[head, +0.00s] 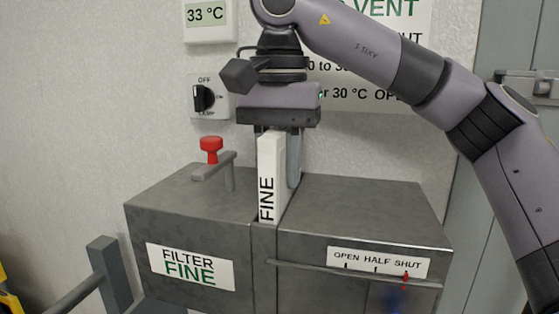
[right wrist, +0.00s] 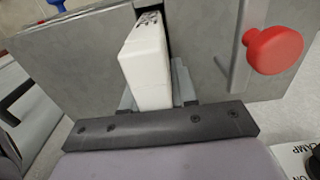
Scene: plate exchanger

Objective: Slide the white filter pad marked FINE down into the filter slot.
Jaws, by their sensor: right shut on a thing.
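The white filter pad marked FINE (head: 268,180) stands upright over the grey metal exchanger box (head: 360,212). Its lower edge meets the slot (head: 264,232) in the box top, and most of the pad shows above the top. I cannot tell how deep it sits. My right gripper (head: 280,142) points down from above and is shut on the pad near its upper end. In the right wrist view the pad (right wrist: 150,62) sits between the fingers and runs to the dark slot (right wrist: 167,18). My left gripper is not in view.
A red knob (head: 211,150) on a grey bracket stands on the box left of the slot. A FILTER FINE label (head: 190,266) and an OPEN HALF SHUT scale (head: 378,262) are on the front. A rotary switch (head: 205,97) is on the wall behind.

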